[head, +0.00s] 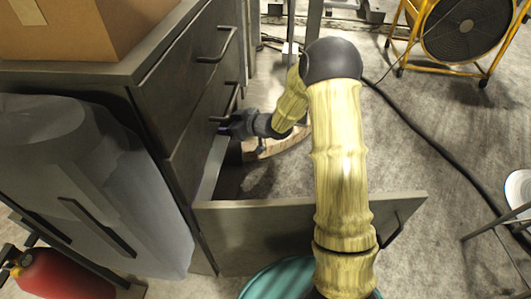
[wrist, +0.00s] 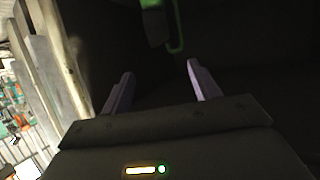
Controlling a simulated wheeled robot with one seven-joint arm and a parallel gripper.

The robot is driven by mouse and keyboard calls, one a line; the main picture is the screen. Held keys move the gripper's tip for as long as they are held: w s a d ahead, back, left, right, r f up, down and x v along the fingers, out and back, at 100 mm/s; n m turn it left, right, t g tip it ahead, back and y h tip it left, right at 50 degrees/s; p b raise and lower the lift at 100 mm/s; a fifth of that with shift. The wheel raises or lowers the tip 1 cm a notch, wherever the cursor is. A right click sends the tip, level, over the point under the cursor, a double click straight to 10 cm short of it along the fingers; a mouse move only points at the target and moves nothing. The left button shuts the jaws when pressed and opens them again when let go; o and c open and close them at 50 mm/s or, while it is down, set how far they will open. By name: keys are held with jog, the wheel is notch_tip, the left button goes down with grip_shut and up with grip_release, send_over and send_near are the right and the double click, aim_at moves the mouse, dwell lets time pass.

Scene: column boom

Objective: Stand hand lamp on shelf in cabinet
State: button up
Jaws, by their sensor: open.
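The dark grey cabinet (head: 170,130) stands at the left in the head view, with its bottom drawer (head: 270,228) pulled far out. My gripper (head: 228,127) is in front of the cabinet face, above the open drawer and near a bar handle (head: 232,101). In the wrist view my gripper (wrist: 159,88) is open, with nothing visible between its two fingers. A green-lit, bar-like thing (wrist: 176,32) shows ahead of the fingers against a dark surface; I cannot tell what it is. I cannot make out a hand lamp or a shelf in either view.
A cardboard box (head: 85,25) sits on the cabinet top. A grey bin-like object (head: 95,185) and a red extinguisher (head: 60,275) are at the left. A teal round object (head: 275,280) is below the drawer front. A yellow-framed fan (head: 465,30) and a black cable (head: 440,140) are right.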

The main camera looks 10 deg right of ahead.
jog(key=s+d+r+m+h, duration=0.3)
jog(key=s+d+h, duration=0.2)
jog(key=d+h, duration=0.1)
jog(key=s+d+r+m+g+h, duration=0.1)
jog(key=s+d+m+g+h, duration=0.1)
jog(key=s, duration=1)
jog(key=s+d+r+m+g+h, duration=0.1)
jog(key=s+d+m+g, duration=0.3)
jog(key=s, duration=0.9)
jog(key=shift+d+r+g+h, duration=0.15)
jog(key=shift+d+g+h, duration=0.15)
jog(key=shift+h, duration=0.1)
